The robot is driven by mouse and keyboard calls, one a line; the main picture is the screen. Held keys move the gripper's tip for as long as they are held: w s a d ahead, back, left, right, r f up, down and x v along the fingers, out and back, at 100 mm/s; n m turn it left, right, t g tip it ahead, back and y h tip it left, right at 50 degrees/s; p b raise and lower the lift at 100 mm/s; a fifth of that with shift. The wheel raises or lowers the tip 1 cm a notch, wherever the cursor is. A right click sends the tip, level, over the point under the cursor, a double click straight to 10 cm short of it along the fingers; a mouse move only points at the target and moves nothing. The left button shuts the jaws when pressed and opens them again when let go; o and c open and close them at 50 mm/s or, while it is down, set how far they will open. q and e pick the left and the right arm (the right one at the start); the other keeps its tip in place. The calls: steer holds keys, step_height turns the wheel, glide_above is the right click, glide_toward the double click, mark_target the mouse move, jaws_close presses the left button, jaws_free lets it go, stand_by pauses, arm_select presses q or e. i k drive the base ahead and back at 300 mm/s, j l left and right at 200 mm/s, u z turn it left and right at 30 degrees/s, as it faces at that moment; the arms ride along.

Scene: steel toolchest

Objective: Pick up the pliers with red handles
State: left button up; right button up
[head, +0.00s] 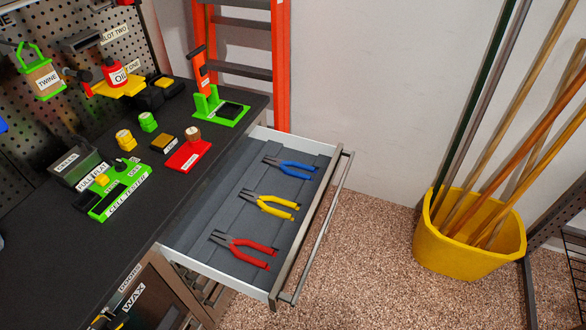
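The pliers with red handles (248,249) lie at the near end of an open drawer (220,268). Their dark jaws point left and their red handles point right, toward the drawer front. Pliers with yellow handles (272,205) lie in the middle of the drawer, and pliers with blue handles (291,167) lie at the far end. The three pliers lie apart from one another on the grey drawer liner. Neither of my grippers shows in the head view.
The drawer's long bar handle (322,228) runs along its right side. The black bench top (60,222) holds a green cell tester (120,190), a red tray (189,156) and other small items. A yellow bin (468,250) with poles stands on the right. Speckled floor lies clear between.

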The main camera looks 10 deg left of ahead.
mark_target(226, 241)
steer(key=k+l+u, duration=0.1)
steer(key=u, duration=0.35)
steer(key=k+l+u, duration=0.1)
steer(key=u, duration=0.3)
steer(key=k+u, duration=0.1)
steer(key=u, duration=0.35)
steer(key=k+u, duration=0.1)
steer(key=u, duration=0.35)
steer(key=k+j, duration=0.1)
steer(key=k, duration=0.25)
